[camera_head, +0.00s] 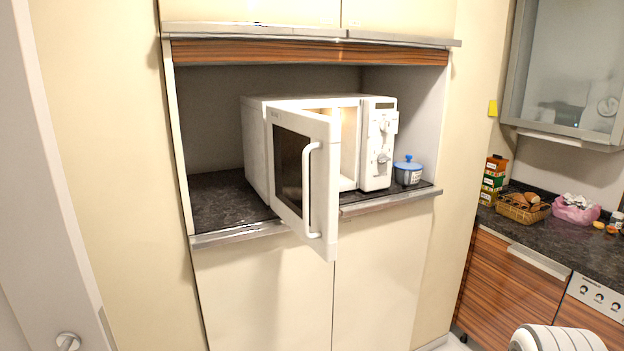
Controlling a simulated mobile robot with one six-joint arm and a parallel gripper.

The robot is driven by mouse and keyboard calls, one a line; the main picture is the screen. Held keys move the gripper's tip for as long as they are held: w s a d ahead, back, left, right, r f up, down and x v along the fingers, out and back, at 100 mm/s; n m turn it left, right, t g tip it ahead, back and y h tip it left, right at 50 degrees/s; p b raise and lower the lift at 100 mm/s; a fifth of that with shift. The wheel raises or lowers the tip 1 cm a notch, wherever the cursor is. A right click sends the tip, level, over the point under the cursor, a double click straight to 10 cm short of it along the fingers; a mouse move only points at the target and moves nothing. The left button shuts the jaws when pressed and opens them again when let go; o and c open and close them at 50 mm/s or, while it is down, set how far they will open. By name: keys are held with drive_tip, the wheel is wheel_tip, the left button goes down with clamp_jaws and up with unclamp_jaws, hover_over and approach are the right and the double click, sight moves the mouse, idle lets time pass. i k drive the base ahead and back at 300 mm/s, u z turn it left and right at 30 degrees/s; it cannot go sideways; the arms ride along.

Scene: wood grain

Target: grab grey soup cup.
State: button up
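A small grey cup with a blue lid and a knob on top (408,175) stands upright on the dark shelf of the niche. It is just right of the white microwave (376,145), close to its control panel, near the shelf's front edge. A pale label shows on its side. My gripper is not in view. A white, rounded, ribbed part at the bottom right edge looks like part of my own arm.
The microwave door (308,180) is swung open and juts out past the shelf edge (385,200). At right, a counter (590,245) bears a wicker basket (523,211), stacked boxes (492,180) and a pink bag (575,212). A glass-fronted cabinet (565,75) hangs above.

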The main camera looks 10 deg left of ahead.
sight(402, 177)
drive_tip(key=u, duration=0.1)
drive_tip(key=i, duration=2.6)
drive_tip(key=z, duration=0.35)
